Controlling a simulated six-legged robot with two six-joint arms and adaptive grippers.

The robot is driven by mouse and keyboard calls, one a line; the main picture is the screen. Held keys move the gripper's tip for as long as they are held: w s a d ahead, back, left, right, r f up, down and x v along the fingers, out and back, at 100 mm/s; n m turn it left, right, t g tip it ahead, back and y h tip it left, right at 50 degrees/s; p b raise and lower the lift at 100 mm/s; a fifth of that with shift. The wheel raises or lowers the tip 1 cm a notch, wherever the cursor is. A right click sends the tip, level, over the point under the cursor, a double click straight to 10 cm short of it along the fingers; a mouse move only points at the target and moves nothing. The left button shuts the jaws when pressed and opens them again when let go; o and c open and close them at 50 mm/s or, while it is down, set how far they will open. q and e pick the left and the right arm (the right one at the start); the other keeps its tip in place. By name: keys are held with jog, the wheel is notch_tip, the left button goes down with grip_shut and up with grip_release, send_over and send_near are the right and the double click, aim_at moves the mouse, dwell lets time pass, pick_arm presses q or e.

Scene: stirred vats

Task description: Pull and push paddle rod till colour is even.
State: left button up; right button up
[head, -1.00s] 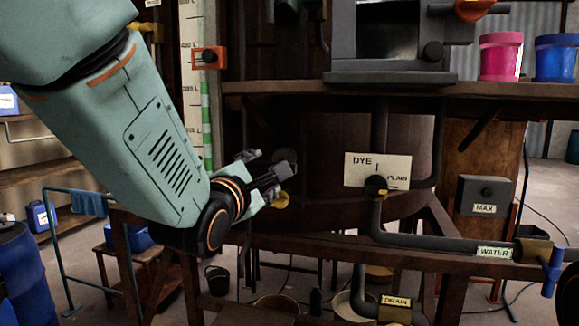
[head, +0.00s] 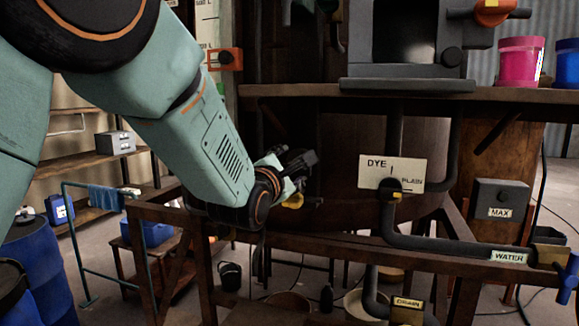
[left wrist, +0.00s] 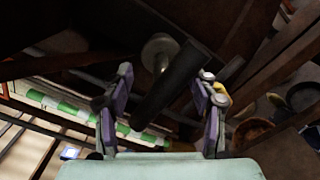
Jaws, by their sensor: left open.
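The dark wooden vat (head: 345,150) stands behind its frame, and its contents do not show. In the left wrist view a thick dark bar (left wrist: 180,78), apparently the paddle rod's handle, runs diagonally in front of a round pale metal part (left wrist: 160,52). My left gripper (left wrist: 164,105) is open, with a finger on each side of the bar's lower part. No contact shows, and I cannot tell how deep the bar sits between the fingers. In the head view my left gripper (head: 305,178) is at the vat's left front and hides the handle. My right gripper is out of view.
A DYE/PLAIN valve plate (head: 392,174), a MAX box (head: 501,198) and a WATER pipe (head: 440,243) are to the right. A wooden beam (head: 330,245) crosses below my gripper. Pink (head: 520,60) and blue buckets stand on the shelf (head: 300,91). Blue drums (head: 35,258) stand left.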

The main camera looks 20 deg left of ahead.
pick_arm(q)
jog(key=shift+c, duration=0.2)
jog(key=shift+w+f, duration=0.1)
jog(key=shift+w, duration=0.05)
jog(key=shift+c, duration=1.4)
grip_shut()
